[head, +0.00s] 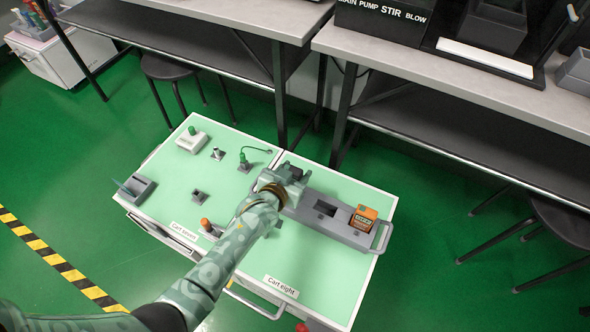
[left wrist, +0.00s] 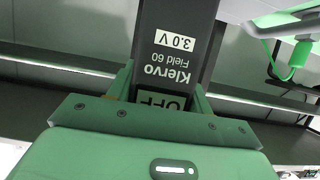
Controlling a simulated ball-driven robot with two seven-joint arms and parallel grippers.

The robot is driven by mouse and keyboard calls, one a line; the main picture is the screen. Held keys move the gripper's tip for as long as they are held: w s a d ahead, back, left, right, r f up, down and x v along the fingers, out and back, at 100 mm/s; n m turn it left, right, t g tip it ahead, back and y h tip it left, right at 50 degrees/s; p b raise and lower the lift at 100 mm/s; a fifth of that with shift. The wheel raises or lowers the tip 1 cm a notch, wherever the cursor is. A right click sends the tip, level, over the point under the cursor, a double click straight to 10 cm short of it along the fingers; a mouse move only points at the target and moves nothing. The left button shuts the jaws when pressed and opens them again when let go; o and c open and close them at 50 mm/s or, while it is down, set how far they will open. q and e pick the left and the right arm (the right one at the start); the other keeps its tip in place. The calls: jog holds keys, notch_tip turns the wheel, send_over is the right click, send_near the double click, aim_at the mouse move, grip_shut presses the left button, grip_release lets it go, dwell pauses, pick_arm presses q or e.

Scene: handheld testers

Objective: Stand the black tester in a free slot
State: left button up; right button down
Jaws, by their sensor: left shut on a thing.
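The black tester (left wrist: 178,45) is between the green fingers of my left gripper (left wrist: 160,92) in the left wrist view. It has a "3.0 V" label, the words "Klervo Field 60" and a pale display reading OFF. In the head view my left gripper (head: 288,176) is over the left end of a long grey rack (head: 345,234); the tester is mostly hidden there. The rack has an empty dark slot (head: 325,208) near its middle and an orange tester (head: 363,218) standing in its right part. My gripper and arm cover the rack's left end. My right gripper is out of view.
The rack lies on the pale green top of Cart eight (head: 325,285). Cart seven (head: 165,190) at the left bears a white device (head: 191,139), small sockets, a green-handled plug with a cable (head: 244,161) and a grey holder (head: 137,188). Grey benches stand behind.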

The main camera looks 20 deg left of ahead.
pick_arm(q)
jog(key=shift+f+b, duration=1)
jog(key=shift+f, duration=0.65)
jog(key=o, duration=1.1)
jog(key=shift+r, duration=0.1)
